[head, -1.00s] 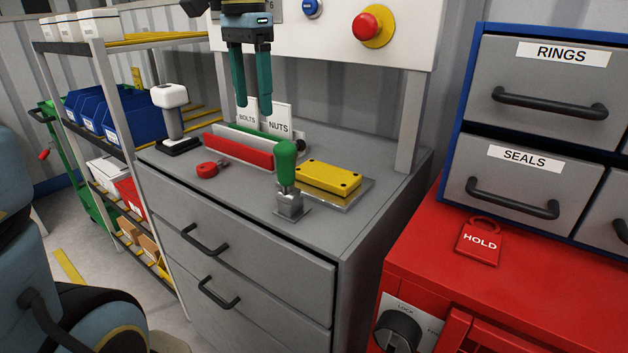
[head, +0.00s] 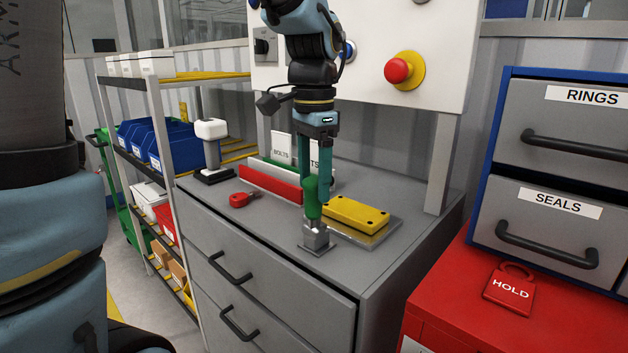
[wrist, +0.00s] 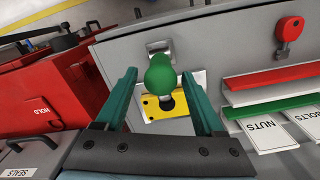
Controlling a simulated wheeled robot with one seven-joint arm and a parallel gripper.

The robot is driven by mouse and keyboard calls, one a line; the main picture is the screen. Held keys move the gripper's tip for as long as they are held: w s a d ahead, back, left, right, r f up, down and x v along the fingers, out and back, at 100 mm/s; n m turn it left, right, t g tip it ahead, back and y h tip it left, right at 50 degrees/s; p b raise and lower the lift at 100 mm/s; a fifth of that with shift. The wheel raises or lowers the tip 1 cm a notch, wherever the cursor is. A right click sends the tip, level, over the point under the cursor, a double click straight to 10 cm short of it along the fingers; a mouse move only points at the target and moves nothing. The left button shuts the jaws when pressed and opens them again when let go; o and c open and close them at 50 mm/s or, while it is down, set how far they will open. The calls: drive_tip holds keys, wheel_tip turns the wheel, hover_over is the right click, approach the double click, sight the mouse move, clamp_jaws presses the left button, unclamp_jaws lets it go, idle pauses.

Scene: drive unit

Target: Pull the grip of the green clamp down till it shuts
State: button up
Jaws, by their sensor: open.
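The green clamp's grip (head: 313,198) stands upright on its grey metal base (head: 315,238) on the grey cabinet top. My gripper (head: 315,198) points down over it with the fingers around the upper part of the grip. In the wrist view the green grip (wrist: 160,75) sits between the two open teal fingers of my gripper (wrist: 163,85), with a gap on both sides. The yellow block (head: 356,212) lies on a metal plate right behind the clamp. Part of the grip is hidden by a finger in the head view.
The red HOLD tag (head: 509,290) lies on the red cabinet at right. The cabinet front edge is clear.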

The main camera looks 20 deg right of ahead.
drive_tip(key=shift+f, duration=0.15)
drive_tip(key=shift+c, duration=0.3)
clamp_jaws()
idle(1.1)
